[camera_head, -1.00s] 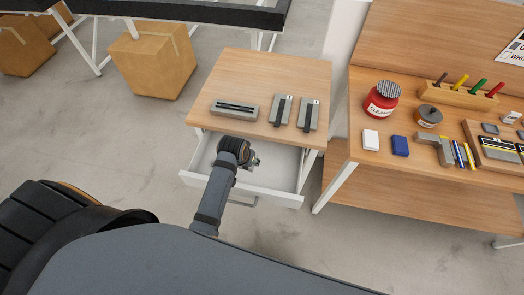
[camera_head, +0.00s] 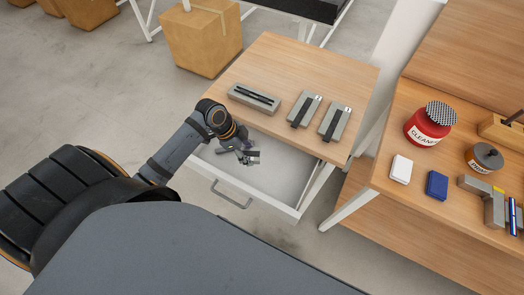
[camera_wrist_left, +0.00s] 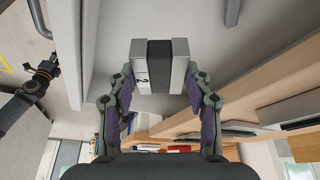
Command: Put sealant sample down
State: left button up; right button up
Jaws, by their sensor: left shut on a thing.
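My left gripper (camera_head: 246,152) is over the open white drawer (camera_head: 205,178) of the small wooden table. In the left wrist view my left gripper (camera_wrist_left: 160,88) is shut on a sealant sample (camera_wrist_left: 140,70), a grey block with a wide black band and a label that reads 2. The drawer's pale floor lies beyond the block. I cannot tell whether the block touches it. What looks like my right gripper (camera_wrist_left: 42,74) is small at the left of the wrist view, and its jaws are unclear.
On the tabletop (camera_head: 285,70) lie a grey holder with black strips (camera_head: 254,98) and two grey blocks with black bands, (camera_head: 304,108) and (camera_head: 335,122). A workbench to the right holds a red cleaner jar (camera_head: 428,125). The drawer has a front handle (camera_head: 230,196).

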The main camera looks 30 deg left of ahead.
pick_arm(q)
jog(key=s+r+m, duration=0.1)
jog(key=s+r+m+g, duration=0.1)
jog(key=m, duration=0.1)
jog(key=s+a+r+m+g, duration=0.1)
jog(key=m, duration=0.1)
jog(key=shift+s+r, duration=0.25)
jog(key=shift+r, duration=0.05)
jog(key=p, duration=0.2)
send_near(282, 170)
jog(key=shift+s+d+f+m+h, duration=0.15)
jog(key=shift+d+f, duration=0.2)
jog(key=shift+f, duration=0.1)
jog(key=shift+s+d+f+m+h, duration=0.1)
jog(key=shift+d+f+m+h, duration=0.05)
jog(key=shift+d+f, duration=0.25)
jog(key=shift+w+d+f, duration=0.1)
jog(key=shift+f, duration=0.2)
notch_tip(282, 170, down, 3)
jog(key=shift+w+d+f, duration=0.1)
jog(key=shift+d+f, duration=0.05)
jog(key=shift+f, duration=0.1)
pick_arm(e)
jog(key=shift+w+r, duration=0.4)
jog(key=shift+r, duration=0.4)
pick_arm(q)
jog(key=shift+f, duration=0.1)
pick_arm(e)
jog(key=shift+f, duration=0.1)
